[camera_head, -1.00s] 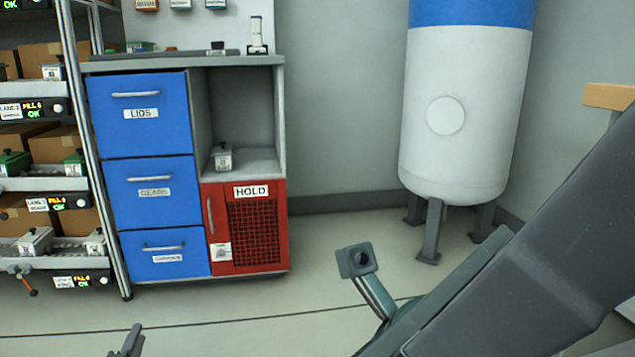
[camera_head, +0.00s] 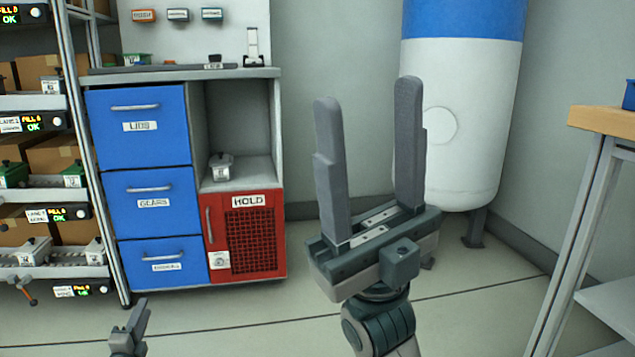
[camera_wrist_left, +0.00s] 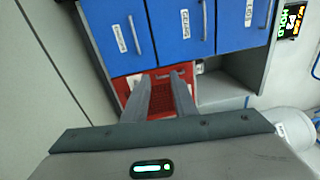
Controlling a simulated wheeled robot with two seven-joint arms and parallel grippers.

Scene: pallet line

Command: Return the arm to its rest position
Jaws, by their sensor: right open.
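My right gripper (camera_head: 367,92) stands upright in the middle right of the head view. Its two grey fingers point up, wide apart, with nothing between them. My left gripper (camera_head: 138,310) shows only in part at the bottom left of the head view. In the left wrist view its two fingers (camera_wrist_left: 163,80) point toward the red HOLD door, with a narrow gap and nothing held between them.
A cabinet has blue drawers (camera_head: 139,125), a red HOLD door (camera_head: 253,240) and a small lidded box (camera_head: 220,167) in its open bay. A shelf rack (camera_head: 98,180) stands left, a tank (camera_head: 465,110) behind my right gripper, a wooden-topped table (camera_head: 600,121) right. Floor between is clear.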

